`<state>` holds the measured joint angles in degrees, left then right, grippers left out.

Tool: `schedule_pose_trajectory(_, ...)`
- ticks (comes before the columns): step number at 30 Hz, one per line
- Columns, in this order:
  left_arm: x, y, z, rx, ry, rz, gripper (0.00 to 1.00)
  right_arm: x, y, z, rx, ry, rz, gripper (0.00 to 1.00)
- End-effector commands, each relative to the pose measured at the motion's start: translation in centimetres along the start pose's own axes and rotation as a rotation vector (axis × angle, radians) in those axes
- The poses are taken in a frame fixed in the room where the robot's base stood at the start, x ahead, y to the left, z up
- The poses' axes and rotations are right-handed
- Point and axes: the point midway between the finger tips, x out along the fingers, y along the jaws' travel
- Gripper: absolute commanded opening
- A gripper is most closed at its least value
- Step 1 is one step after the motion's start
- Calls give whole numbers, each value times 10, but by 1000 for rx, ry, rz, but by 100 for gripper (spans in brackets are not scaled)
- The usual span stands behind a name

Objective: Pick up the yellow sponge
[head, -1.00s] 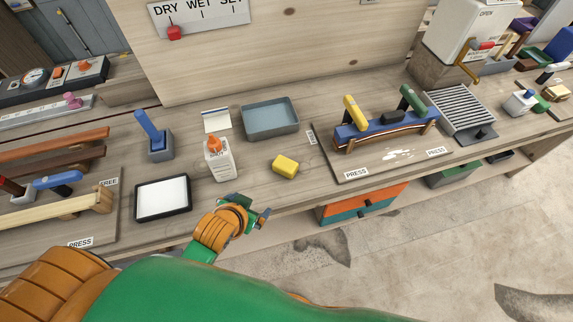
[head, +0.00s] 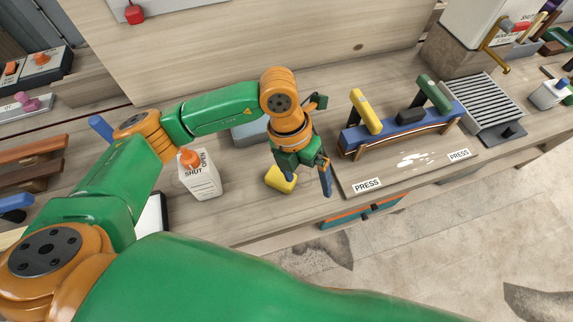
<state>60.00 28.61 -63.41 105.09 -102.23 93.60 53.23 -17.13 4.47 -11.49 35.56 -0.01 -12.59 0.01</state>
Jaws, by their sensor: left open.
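The yellow sponge (head: 280,180) lies on the wooden bench near its front edge, partly hidden by my left gripper. My left gripper (head: 308,188) is open and points down, with one finger over the sponge and the other finger to its right. I cannot tell whether a finger touches the sponge. My right gripper is not in view.
A white bottle with an orange cap (head: 199,178) stands left of the sponge. A blue-grey tray (head: 247,133) is behind, mostly hidden by my arm. To the right is a board with a PRESS label (head: 367,185) and a blue clamp fixture (head: 402,124).

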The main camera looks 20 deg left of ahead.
Motion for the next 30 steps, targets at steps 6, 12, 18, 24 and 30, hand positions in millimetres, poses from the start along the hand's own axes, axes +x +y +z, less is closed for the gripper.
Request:
schedule_pose_trajectory(6, -15, 65, 8, -88, -26, 298, 100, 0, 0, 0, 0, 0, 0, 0)
schedule_pose_trajectory(12, 13, 74, 6, -87, -20, 296, 100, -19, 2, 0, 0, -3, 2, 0)
schedule_pose_trajectory(18, 46, 83, 8, -84, -25, 293, 100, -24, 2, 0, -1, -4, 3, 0)
schedule_pose_trajectory(24, 49, 84, 8, -82, -26, 292, 100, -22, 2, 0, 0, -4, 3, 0)
schedule_pose_trajectory(30, 49, 84, 8, -82, -26, 291, 49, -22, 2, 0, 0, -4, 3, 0)
